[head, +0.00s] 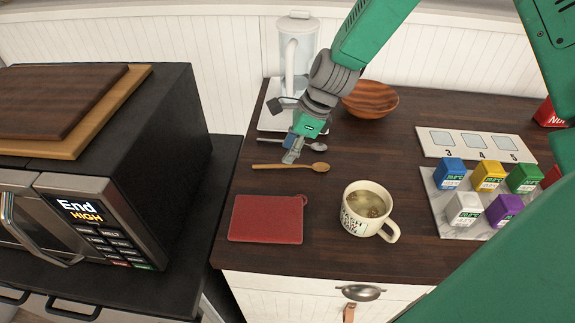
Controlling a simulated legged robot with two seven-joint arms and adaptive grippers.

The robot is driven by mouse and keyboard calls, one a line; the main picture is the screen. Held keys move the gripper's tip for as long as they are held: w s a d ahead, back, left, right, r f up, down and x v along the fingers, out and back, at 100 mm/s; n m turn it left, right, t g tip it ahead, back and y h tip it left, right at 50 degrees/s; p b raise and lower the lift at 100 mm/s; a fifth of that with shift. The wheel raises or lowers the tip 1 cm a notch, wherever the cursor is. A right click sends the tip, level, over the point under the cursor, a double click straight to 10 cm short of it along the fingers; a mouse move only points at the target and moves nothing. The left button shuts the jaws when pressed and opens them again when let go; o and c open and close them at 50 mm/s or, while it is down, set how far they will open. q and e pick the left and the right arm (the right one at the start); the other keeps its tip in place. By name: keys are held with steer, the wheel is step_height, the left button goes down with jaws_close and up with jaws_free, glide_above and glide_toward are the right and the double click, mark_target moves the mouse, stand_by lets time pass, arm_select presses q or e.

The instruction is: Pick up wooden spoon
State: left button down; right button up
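The wooden spoon (265,166) lies flat on the dark wooden counter, handle to the left and bowl to the right. My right gripper (291,157) points down over the middle of the spoon's handle. Its fingertips are very close to the handle; I cannot tell whether they touch it. The fingers are small and seen edge-on, so their opening is unclear. A metal spoon (317,147) lies just behind, partly hidden by the gripper. My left gripper is not in view.
A red cutting board (266,219) and a mug of liquid (366,209) stand in front. A blender-like appliance (297,60) and wooden bowl (370,99) are behind. Small coloured boxes on a tray (433,207) are at right. A microwave (100,215) stands left.

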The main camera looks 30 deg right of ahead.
mark_target(279, 164)
steer(key=x, duration=0.4)
steer(key=shift+w+a+f, duration=0.15)
steer(key=shift+a+f, duration=0.05)
steer(key=shift+a, duration=0.75)
steer(key=c, duration=0.5)
steer(key=shift+d, duration=0.2)
jaws_close()
steer(key=shift+d+f, duration=0.1)
steer(key=shift+d, duration=0.35)
step_height(279, 164, up, 10)
steer(key=shift+a, duration=0.2)
